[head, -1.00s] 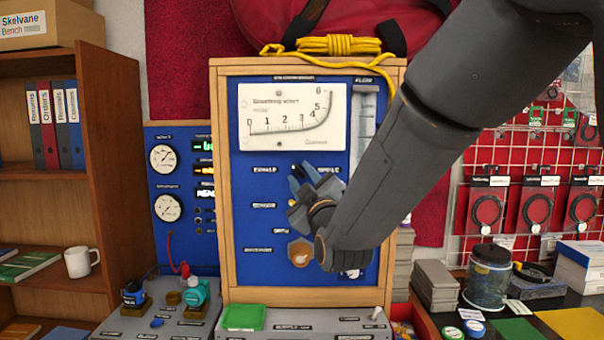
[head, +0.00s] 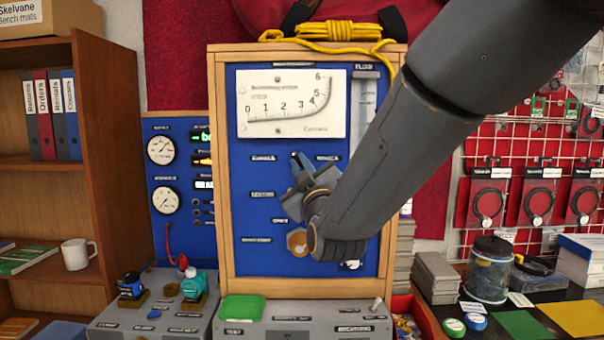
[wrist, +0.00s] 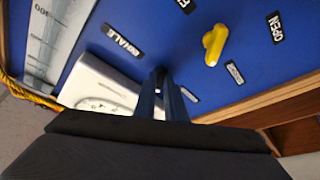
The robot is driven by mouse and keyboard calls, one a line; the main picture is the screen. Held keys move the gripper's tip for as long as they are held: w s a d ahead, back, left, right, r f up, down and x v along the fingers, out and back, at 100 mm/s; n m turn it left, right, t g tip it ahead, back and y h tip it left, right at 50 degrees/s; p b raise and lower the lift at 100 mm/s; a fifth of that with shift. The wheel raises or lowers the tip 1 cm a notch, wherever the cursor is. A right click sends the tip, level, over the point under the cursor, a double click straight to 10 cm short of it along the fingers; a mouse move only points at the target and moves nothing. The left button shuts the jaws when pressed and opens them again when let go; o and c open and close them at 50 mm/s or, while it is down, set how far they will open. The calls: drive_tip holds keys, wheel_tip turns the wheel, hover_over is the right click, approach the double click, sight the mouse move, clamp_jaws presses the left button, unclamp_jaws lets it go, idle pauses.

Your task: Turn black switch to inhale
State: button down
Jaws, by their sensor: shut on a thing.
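The black switch (wrist: 160,71) shows as a small dark piece at my fingertips in the wrist view, on the blue panel; the fingers hide most of it, so its direction is unclear. My gripper (wrist: 166,88) is shut on it. In the head view my gripper (head: 300,162) is at the panel, below the white gauge. A label ending in "HALE" (wrist: 122,40) lies left of the fingertips in the wrist view. Another label (wrist: 189,95) is partly hidden beside the right finger.
A yellow knob (wrist: 214,45) sits on the panel by an "OPEN" label (wrist: 276,27). The white gauge (head: 291,103) is just above my gripper. A wooden frame (head: 221,190) borders the panel. An orange-brown knob (head: 297,242) is below my gripper.

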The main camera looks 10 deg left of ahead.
drive_tip(key=shift+s+a+m+t+h+b, duration=0.1)
drive_tip(key=shift+a+m+t+h+b, duration=0.2)
drive_tip(key=shift+m+h+b, duration=2.7)
drive_tip(key=shift+s+a+m+t+h+b, duration=0.2)
drive_tip(key=shift+m+t+h+b, duration=0.95)
drive_tip(key=shift+m, duration=3.6)
drive_tip(key=shift+w+a+m+g+h+b, duration=0.1)
drive_tip(key=shift+a+m+g+h+b, duration=0.25)
drive_tip(key=shift+m+h+b, duration=2.1)
drive_tip(key=m+y, duration=0.2)
drive_tip(key=m, duration=0.1)
drive_tip(key=shift+d+b, duration=0.1)
drive_tip(key=shift+b, duration=0.2)
drive_tip(key=c, duration=1.8)
unclamp_jaws()
